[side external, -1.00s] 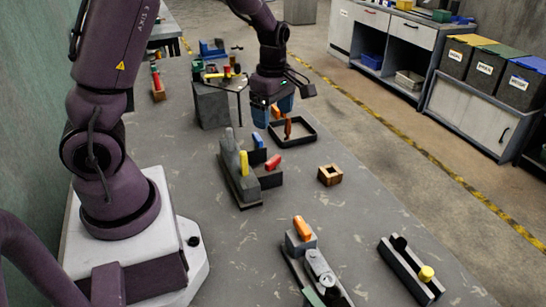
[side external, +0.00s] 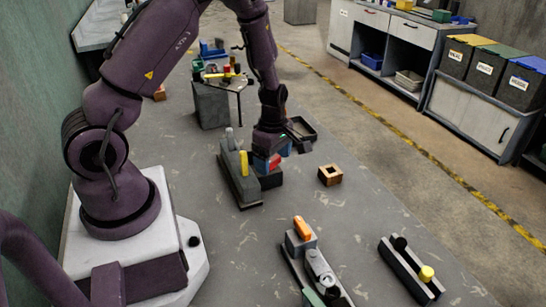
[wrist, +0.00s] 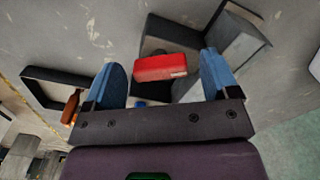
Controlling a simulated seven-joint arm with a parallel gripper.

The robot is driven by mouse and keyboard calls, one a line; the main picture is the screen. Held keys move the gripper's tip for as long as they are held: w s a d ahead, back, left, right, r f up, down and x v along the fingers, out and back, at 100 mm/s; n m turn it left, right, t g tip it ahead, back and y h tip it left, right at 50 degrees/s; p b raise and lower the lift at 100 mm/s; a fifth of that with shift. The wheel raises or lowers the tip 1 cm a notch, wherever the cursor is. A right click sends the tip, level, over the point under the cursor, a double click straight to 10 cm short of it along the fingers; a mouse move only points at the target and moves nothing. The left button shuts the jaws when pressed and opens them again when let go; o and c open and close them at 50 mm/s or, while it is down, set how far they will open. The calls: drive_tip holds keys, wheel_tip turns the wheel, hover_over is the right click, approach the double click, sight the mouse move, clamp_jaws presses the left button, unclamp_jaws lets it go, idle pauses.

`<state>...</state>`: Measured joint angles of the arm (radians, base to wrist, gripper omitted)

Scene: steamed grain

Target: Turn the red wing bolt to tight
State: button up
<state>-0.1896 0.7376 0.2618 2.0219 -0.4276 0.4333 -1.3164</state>
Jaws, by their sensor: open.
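The red wing bolt (wrist: 165,67) shows in the wrist view as a red bar between my two blue fingers, on a dark grey block. In the side view it (side external: 274,161) is partly hidden under my gripper (side external: 266,154). In the wrist view my gripper (wrist: 163,72) is open, with one finger to each side of the bar. Gaps seem to show beside the bar; I cannot tell how far below the fingertips it lies. The grey fixture (side external: 238,185) also carries a yellow handle (side external: 244,164), upright and left of my gripper.
A small wooden block with a square hole (side external: 330,175) stands to the right. A black tray (side external: 302,130) lies behind my gripper. An orange-handled fixture (side external: 303,228) and a dark rail with a yellow knob (side external: 426,273) stand in front. Bare table lies between them.

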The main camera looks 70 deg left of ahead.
drive_tip(key=c, duration=0.9)
